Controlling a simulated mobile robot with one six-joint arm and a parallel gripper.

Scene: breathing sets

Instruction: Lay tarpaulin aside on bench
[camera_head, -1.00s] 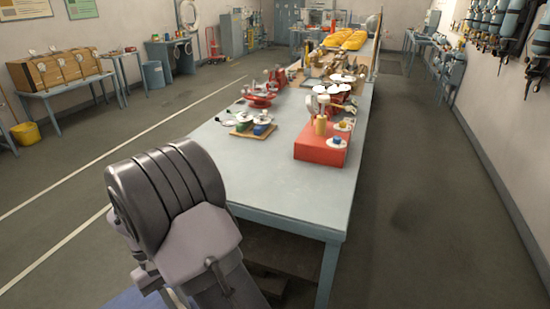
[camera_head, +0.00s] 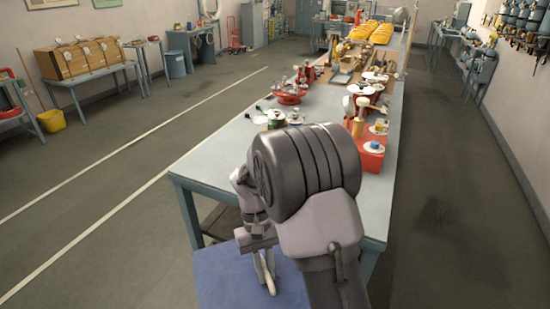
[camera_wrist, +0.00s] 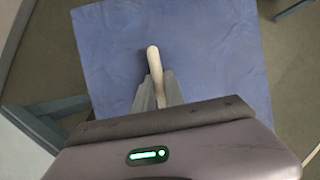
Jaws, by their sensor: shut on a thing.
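The tarpaulin (camera_head: 218,286) is a flat blue sheet at the bottom of the head view, in front of the near end of the long grey-blue bench (camera_head: 215,160). It fills much of the wrist view (camera_wrist: 215,60), with floor around it. My gripper (camera_head: 266,272) is over the sheet, its grey jaws (camera_wrist: 156,92) closed around a pale, round-ended grip (camera_wrist: 153,60) that stands out near the sheet's middle. My arm hides part of the sheet and the bench's near edge. Whether anything supports the sheet from below is hidden.
The bench's near left corner is bare. Beyond it stand a red box (camera_head: 370,155), a red stand (camera_head: 290,96), reels and other gear. A wooden case (camera_head: 80,60) fills most of a left-hand table. A yellow bucket (camera_head: 51,120) is by the left wall. Floor is clear left and right.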

